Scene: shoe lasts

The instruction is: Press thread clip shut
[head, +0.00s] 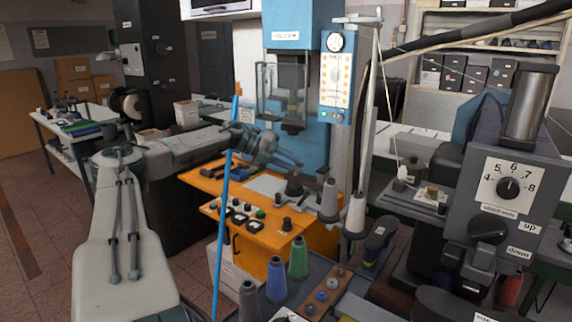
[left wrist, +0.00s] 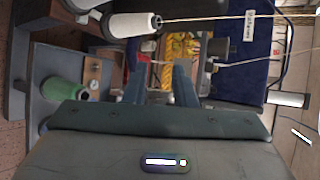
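My left arm comes in from the left in the head view, and its gripper (head: 291,168) is over the orange bench in front of the blue machine. In the left wrist view the two blue-grey fingers (left wrist: 160,84) stand apart with nothing clearly held between them. A pale thread runs from a white spool (left wrist: 130,25) to the right. A second thread runs right from near a small red piece (left wrist: 143,58) just beyond the fingertips. A yellow part (left wrist: 180,46) lies beyond them. I cannot tell which small piece is the thread clip. My right gripper is not in view.
The orange bench (head: 262,232) carries knobs and switches. Thread cones, including a blue one (head: 276,279) and a green one (head: 298,258), stand on the grey table in front. A grey machine with a dial (head: 508,188) stands at right. Open floor (head: 40,235) is at left.

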